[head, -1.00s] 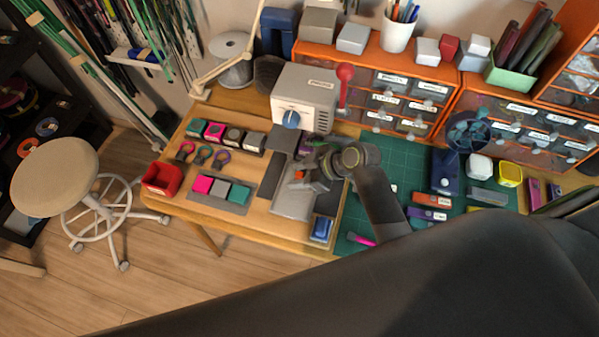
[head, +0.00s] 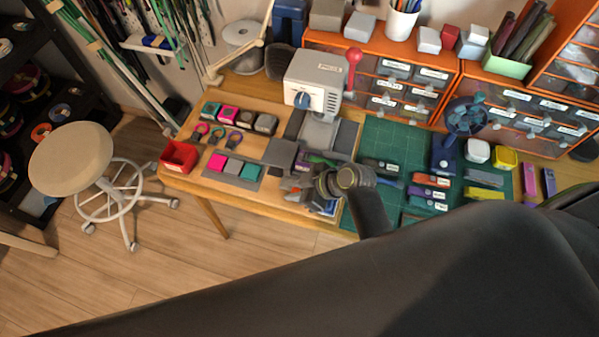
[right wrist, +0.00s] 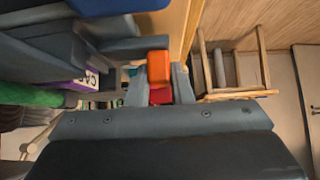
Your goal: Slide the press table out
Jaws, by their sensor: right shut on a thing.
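The press (head: 316,80) is a white machine with a blue dial and a red-knobbed lever, at the back of the wooden bench. A light grey base plate (head: 320,133) extends in front of it. A dark grey slab that looks like the press table (head: 282,152) lies toward the bench front, clear of the press. My right gripper (head: 294,186) is at the front of the bench, shut on a small orange piece, which looks like the table's handle. The orange piece (right wrist: 158,68) sits between the fingers in the right wrist view. My wrist hides part of the slab. My left gripper is not in view.
A red bin (head: 179,157) and a tray of coloured blocks (head: 233,171) lie left of the press. A green cutting mat (head: 388,140) with tools lies right. A round stool (head: 72,158) stands at the left. The floor before the bench is clear.

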